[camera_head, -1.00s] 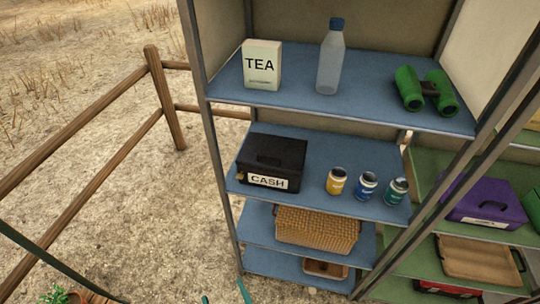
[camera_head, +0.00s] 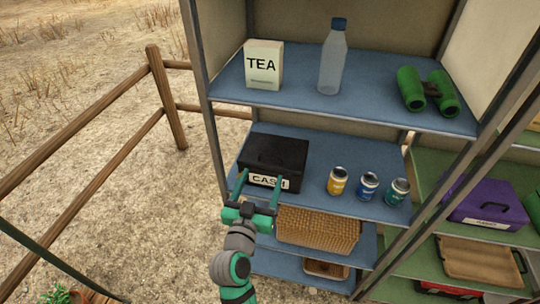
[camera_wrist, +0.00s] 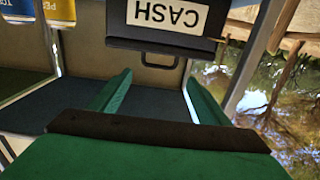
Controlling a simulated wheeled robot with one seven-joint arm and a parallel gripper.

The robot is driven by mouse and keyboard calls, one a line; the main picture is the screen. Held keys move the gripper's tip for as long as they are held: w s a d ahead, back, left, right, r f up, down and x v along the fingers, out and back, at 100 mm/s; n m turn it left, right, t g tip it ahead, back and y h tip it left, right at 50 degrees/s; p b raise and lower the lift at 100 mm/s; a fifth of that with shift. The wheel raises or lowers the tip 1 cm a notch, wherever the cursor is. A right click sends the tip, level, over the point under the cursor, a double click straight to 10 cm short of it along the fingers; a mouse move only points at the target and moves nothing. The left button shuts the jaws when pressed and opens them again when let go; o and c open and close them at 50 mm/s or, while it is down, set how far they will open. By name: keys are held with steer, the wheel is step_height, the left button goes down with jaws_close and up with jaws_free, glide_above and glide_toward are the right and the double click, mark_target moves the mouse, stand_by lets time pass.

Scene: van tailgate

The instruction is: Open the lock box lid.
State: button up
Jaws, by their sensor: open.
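The lock box is a black box (camera_head: 273,160) with a white CASH label, on the left of the middle blue shelf. Its lid looks shut, with a handle on top. In the wrist view the box (camera_wrist: 165,45) shows upside down at the top, its label partly cut off. My gripper (camera_head: 258,181) is open and empty in front of the box's label side. In the wrist view its two green fingers (camera_wrist: 155,90) point toward the box. I cannot tell whether they touch it.
Several cans, one yellow (camera_head: 338,181), stand right of the box. A wicker basket (camera_head: 318,230) sits on the shelf below. A tea box (camera_head: 263,64), a bottle (camera_head: 332,58) and green binoculars (camera_head: 426,92) stand on the shelf above. A metal post (camera_head: 205,110) rises left of the box.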

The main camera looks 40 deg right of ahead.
mark_target(270, 155)
steer(key=x, duration=1)
steer(key=shift+w+d, duration=0.2)
steer(key=shift+d, duration=0.1)
steer(key=c, duration=1.2)
steer(key=shift+r, duration=0.1)
steer(key=shift+c, duration=0.2)
